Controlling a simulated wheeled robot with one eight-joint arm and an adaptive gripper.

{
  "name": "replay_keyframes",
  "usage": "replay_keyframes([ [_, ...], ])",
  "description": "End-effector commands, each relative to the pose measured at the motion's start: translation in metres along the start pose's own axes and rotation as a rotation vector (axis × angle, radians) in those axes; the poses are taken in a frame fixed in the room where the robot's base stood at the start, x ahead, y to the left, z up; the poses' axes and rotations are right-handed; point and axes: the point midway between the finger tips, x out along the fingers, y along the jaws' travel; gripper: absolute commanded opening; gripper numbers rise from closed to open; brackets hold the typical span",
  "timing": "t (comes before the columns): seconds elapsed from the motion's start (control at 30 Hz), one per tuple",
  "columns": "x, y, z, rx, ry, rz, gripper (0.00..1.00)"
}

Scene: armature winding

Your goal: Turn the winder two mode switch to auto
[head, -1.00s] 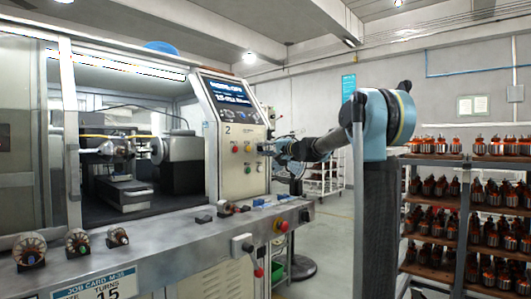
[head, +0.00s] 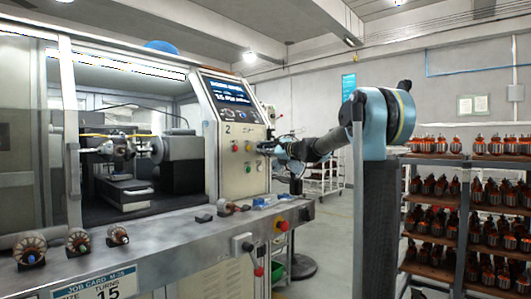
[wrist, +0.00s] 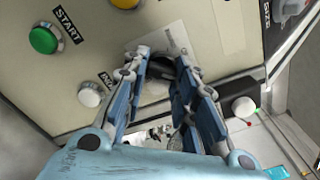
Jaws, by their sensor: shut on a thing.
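The control panel (head: 240,181) marked 2 stands on the right end of the winder. My gripper (head: 266,147) is against the right part of this panel, beside the row of coloured buttons. In the wrist view my gripper's blue fingers (wrist: 165,72) are closed in around a dark knob (wrist: 158,69), which I take as the mode switch, on a pale label plate (wrist: 182,40). The fingers hide most of the knob, so its pointer direction and the auto mark cannot be read.
In the wrist view a green START button (wrist: 43,40), a yellow button (wrist: 125,2) and a white button (wrist: 90,95) sit close by. Below the panel is a bench ledge (head: 160,236) with small parts. A shelf of armatures (head: 462,158) stands at right.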

Motion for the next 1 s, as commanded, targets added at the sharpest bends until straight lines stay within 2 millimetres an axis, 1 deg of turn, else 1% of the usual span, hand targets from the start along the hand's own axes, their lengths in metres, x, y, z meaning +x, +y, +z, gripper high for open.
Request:
replay_keyframes([
  [0.13, -0.0007, 0.0020, -0.0018, 0.070, 0.003, 0.001, 0.02],
  [0.33, -0.0008, 0.0026, -0.0014, 0.128, 0.003, 0.002, 0.02],
  [0.87, -0.0004, 0.0032, 0.0000, 0.149, 0.000, 0.003, 0.02],
  [0.9, -0.0004, 0.0032, 0.0000, 0.149, 0.000, 0.004, 0.35],
  [0.93, -0.0004, 0.0031, 0.0001, 0.149, 0.000, 0.004, 0.41],
  [0.97, -0.0004, 0.0030, 0.0001, 0.149, 0.000, 0.003, 0.46],
  [1.0, -0.0003, 0.0028, 0.0002, 0.149, 0.000, 0.003, 0.46],
])
